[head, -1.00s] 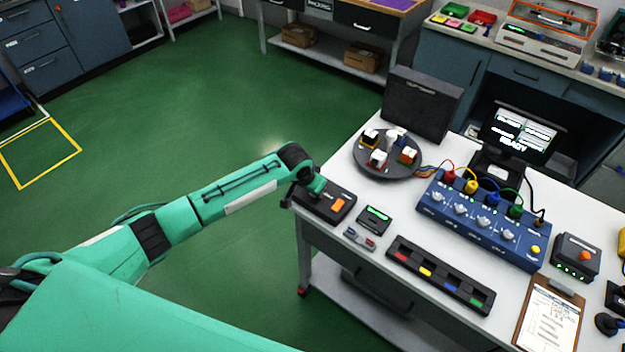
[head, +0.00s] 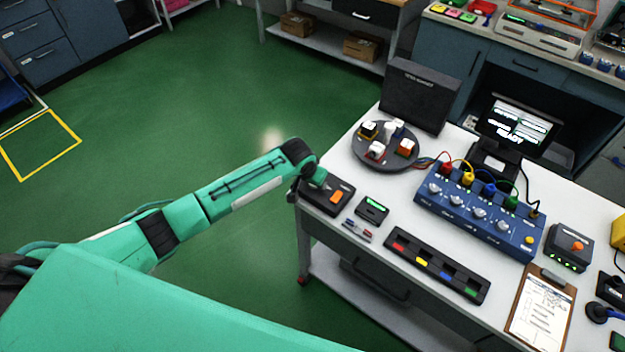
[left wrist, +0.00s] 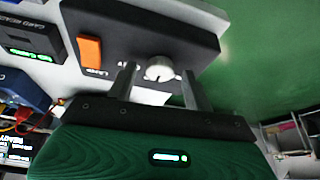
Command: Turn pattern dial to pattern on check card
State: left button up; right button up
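A black box (head: 340,207) with an orange rocker switch (head: 336,197) sits at the table's left corner. In the left wrist view, the box (left wrist: 205,45) carries a white round dial (left wrist: 159,68) beside the orange switch (left wrist: 90,50). A dark mark shows on the dial; the label text is too unclear to read. My left gripper (left wrist: 157,85) is open, with one finger on each side of the dial; contact cannot be told. In the head view my left arm hides the dial. A clipboard with a printed sheet (head: 541,312) lies at the front right; its print is unreadable. My right gripper is out of view.
A small black device with a green display (head: 372,209) and small parts (head: 357,231) lie near the box. A black tray with coloured marks (head: 437,270), a blue panel with knobs and cables (head: 480,222), a round turntable (head: 372,161) and a monitor (head: 518,124) fill the table.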

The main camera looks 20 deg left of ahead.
pick_arm(q)
jog(key=shift+s, duration=0.1)
jog(key=b+v, duration=0.2)
jog(key=v, duration=1.1)
jog(key=shift+r+b, duration=0.35)
